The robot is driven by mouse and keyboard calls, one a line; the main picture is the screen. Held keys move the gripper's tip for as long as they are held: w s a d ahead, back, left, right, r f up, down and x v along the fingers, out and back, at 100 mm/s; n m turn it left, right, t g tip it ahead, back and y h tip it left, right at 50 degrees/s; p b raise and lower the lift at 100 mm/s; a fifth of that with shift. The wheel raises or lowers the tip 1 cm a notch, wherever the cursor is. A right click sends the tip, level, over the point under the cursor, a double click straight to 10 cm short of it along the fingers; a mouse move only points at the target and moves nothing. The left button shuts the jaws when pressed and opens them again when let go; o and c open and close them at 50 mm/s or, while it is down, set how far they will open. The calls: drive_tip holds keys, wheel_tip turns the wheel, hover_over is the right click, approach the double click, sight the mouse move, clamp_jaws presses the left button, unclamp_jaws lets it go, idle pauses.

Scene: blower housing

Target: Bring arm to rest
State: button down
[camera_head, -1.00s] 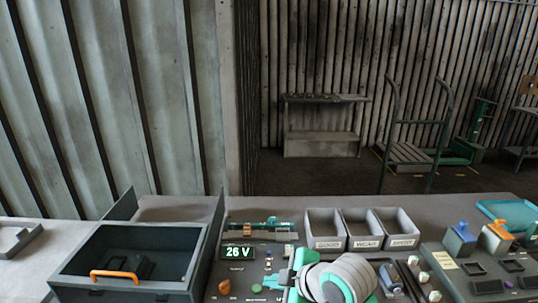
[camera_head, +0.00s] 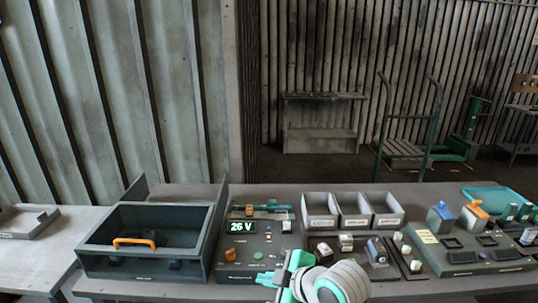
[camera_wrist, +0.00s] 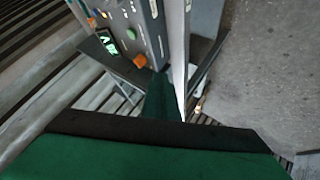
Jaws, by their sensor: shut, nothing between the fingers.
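My arm, grey-white with teal bands, reaches in from the bottom of the head view. My gripper (camera_head: 268,279) is at its end, pointing left, just at the front edge of the bench below the control panel (camera_head: 258,250). The fingers are shut and nothing is seen between them. In the wrist view my gripper (camera_wrist: 163,98) shows as a dark green body with a narrow finger part. The panel's side and its display show beyond it, tilted.
A dark open box (camera_head: 90,258) with an orange handle stands left of the panel. Three grey bins (camera_head: 354,222) stand behind. A panel with blue and orange parts (camera_head: 470,258) is at right. Open floor shows beside the bench edge in the wrist view (camera_wrist: 265,70).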

drive_tip(key=w+a+f+m+t+y, duration=0.1)
drive_tip(key=a+f+m+t+y, duration=0.1)
drive_tip(key=a+f+m+t, duration=0.35)
drive_tip(key=s+a+f+m+t+h, duration=0.1)
drive_tip(key=s+f+m+t+h, duration=0.3)
drive_tip(key=s+f+m, duration=0.6)
drive_tip(key=s+d+f+m+g+h, duration=0.1)
drive_tip(key=s+d+f+m+h, duration=0.15)
drive_tip(key=s, duration=0.45)
drive_tip(key=s+d+f+m+g+h, duration=0.1)
drive_tip(key=s+f+h, duration=0.1)
drive_tip(key=s+f, duration=0.35)
drive_tip(key=s+d+r+n, duration=0.1)
drive_tip(key=s+d+r, duration=0.1)
drive_tip(key=s, duration=0.6)
drive_tip(key=s+d+r+n, duration=0.1)
drive_tip(key=s+r, duration=0.1)
drive_tip(key=s, duration=0.6)
drive_tip(key=shift+d, duration=0.35)
